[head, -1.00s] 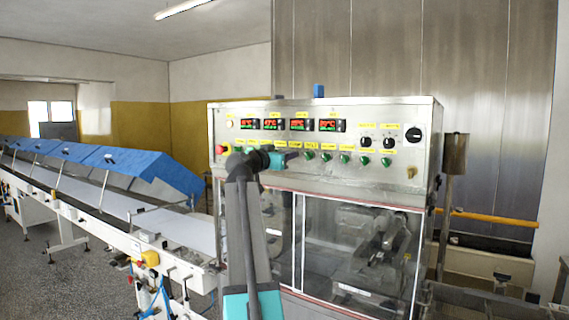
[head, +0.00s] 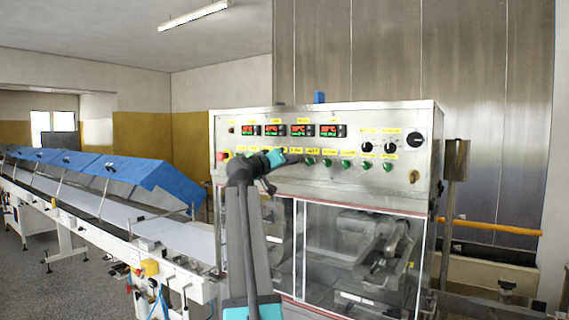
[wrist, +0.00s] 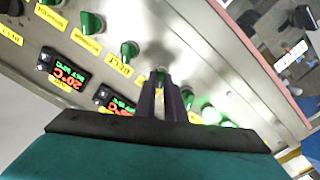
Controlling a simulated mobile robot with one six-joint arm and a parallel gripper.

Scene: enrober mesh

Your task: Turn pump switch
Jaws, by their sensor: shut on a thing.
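A row of green rotary switches (head: 327,163) runs along the steel control panel (head: 390,180) in the head view. My gripper (head: 294,157) reaches the left part of this row and hides the switch there. In the wrist view, my gripper (wrist: 166,84) has its dark fingers close together on a green switch (wrist: 161,73), which shows only partly between and behind the tips. The label of this switch is covered, so I cannot read whether it says pump. Another green switch (wrist: 129,49) stands beside it, apart from the fingers.
Red and green displays (head: 298,130) sit above the switches. A red button (head: 223,156) is at the panel's left end, and black knobs (head: 414,140) are at its right. Clear doors (head: 345,250) lie below. A conveyor with blue covers (head: 140,175) stands at the left.

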